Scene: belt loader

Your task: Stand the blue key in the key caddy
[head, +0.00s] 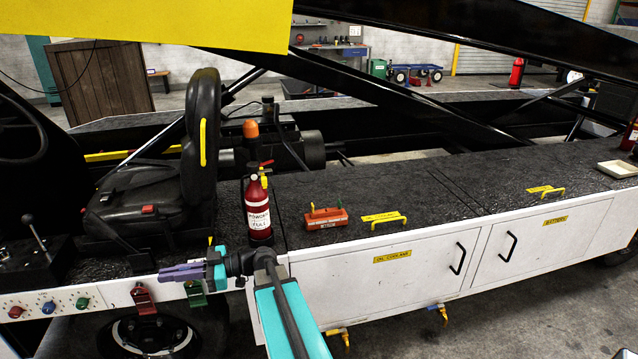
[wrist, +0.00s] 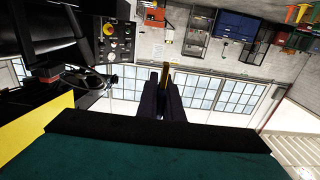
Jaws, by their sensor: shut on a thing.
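My gripper (head: 185,272) is in front of the loader's side, left of the red extinguisher, with its purple fingers pointing left. It is shut in mid-air. In the wrist view the dark fingers (wrist: 162,98) close around a thin yellow-gold bar (wrist: 166,80), which looks like part of the held key. The fingers hide the rest, and no blue shows on it. A small red box (head: 325,219) with upright yellow and green pieces stands on the black deck; it looks like the key caddy. It is right of my gripper and apart from it.
A red extinguisher (head: 258,210) stands on the deck between my gripper and the red box. A seat (head: 200,140) is at the left. A yellow handle (head: 384,218) lies right of the box. Red (head: 143,298) and green (head: 195,293) fittings hang near my gripper. The deck farther right is mostly clear.

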